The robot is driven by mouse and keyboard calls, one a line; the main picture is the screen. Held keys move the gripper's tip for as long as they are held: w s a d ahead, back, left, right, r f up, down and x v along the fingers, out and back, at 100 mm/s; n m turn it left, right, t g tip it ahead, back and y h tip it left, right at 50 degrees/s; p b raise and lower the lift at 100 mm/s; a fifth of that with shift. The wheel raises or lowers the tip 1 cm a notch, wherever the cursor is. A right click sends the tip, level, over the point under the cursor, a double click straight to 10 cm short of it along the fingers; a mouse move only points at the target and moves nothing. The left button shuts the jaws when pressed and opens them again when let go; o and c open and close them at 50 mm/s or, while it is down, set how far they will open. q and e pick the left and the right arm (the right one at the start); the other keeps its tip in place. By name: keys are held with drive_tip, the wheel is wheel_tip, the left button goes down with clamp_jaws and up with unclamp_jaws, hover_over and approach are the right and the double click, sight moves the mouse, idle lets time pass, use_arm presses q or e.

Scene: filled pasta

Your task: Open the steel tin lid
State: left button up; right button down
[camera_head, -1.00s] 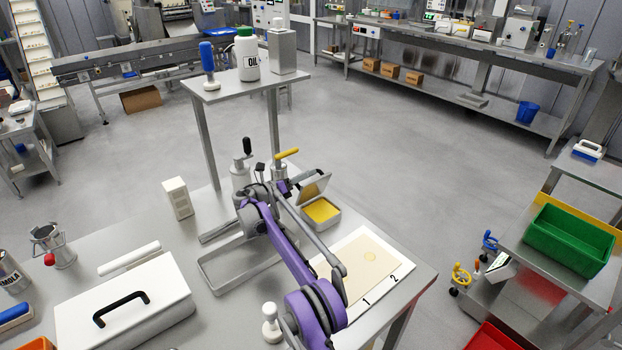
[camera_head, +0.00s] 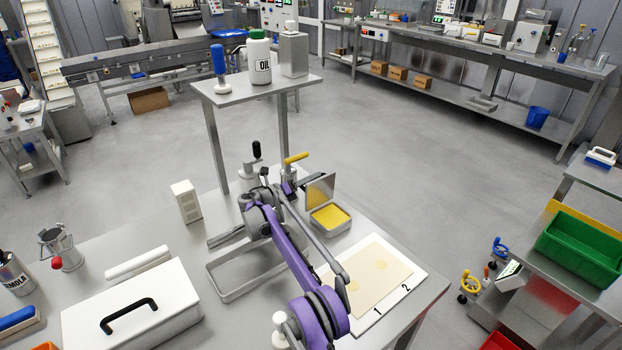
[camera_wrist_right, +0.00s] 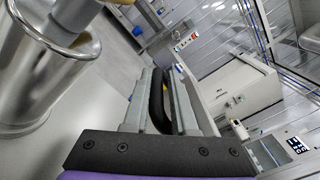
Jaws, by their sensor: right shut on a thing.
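The steel tin (camera_head: 331,219) sits open on the table near its far right edge, with yellow filling inside. Its lid (camera_head: 320,190) stands close to upright at the tin's far left side. My right gripper (camera_head: 303,184) is at the lid's left edge and is shut on it; my arm partly hides the grip. In the right wrist view the gripper's fingers (camera_wrist_right: 165,103) show with a dark curved piece between them, and the lid is hard to make out there. My left gripper is not in view.
A steel press with a yellow handle (camera_head: 296,157) stands just behind the gripper; a steel cylinder (camera_wrist_right: 40,75) is close at left in the wrist view. A dough sheet (camera_head: 368,275) on a numbered board lies in front. A raised shelf (camera_head: 235,94) stands behind.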

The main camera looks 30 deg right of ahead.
drive_tip(key=shift+a+f, duration=0.2)
drive_tip(key=shift+f, duration=0.25)
drive_tip(key=c, duration=0.8)
unclamp_jaws()
drive_tip(key=shift+c, duration=0.2)
drive_tip(key=shift+d+r, duration=0.2)
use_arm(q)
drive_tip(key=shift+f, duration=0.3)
use_arm(e)
drive_tip(key=a, duration=1)
drive_tip(key=shift+s+a, duration=0.4)
drive_tip(key=shift+s, duration=0.05)
